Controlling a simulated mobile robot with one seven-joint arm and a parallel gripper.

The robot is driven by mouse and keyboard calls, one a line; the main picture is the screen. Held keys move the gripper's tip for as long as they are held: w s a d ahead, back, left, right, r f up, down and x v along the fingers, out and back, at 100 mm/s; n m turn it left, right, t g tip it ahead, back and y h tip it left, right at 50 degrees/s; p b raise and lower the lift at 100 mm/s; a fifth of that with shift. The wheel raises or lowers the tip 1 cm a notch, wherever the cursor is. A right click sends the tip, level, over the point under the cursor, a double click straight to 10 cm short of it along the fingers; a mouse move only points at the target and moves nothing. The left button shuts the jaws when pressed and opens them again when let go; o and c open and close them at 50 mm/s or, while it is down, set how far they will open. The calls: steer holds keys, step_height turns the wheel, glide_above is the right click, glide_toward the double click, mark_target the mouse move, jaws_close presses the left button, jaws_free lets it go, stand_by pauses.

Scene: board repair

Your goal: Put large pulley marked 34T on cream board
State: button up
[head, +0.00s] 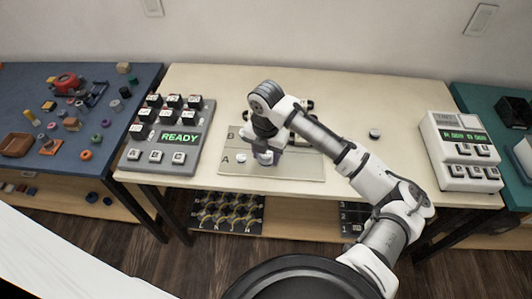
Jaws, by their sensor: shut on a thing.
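The cream board (310,168) lies flat on the middle table, with letters A and B at its left edge. My gripper (264,153) points down over the board, near row A. It is shut on a pale round part (265,159), which looks like the large pulley; its 34T mark cannot be read at this size. I cannot tell whether the part touches the board. A small pale round piece (241,158) sits on the board just left of my gripper. My arm hides much of the back and middle of the board.
A grey panel (197,147) with dark blocks and a READY display stands left of the board. A white keypad device (450,150) stands at the right end. A blue table (100,160) at left holds loose parts.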

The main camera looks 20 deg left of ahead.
steer(key=shift+f, duration=0.35)
steer(key=o, duration=1.1)
steer(key=shift+c, duration=0.2)
steer(key=shift+r, duration=0.1)
step_height(320, 180, up, 14)
steer(key=b, duration=0.1)
steer(key=shift+b, duration=0.4)
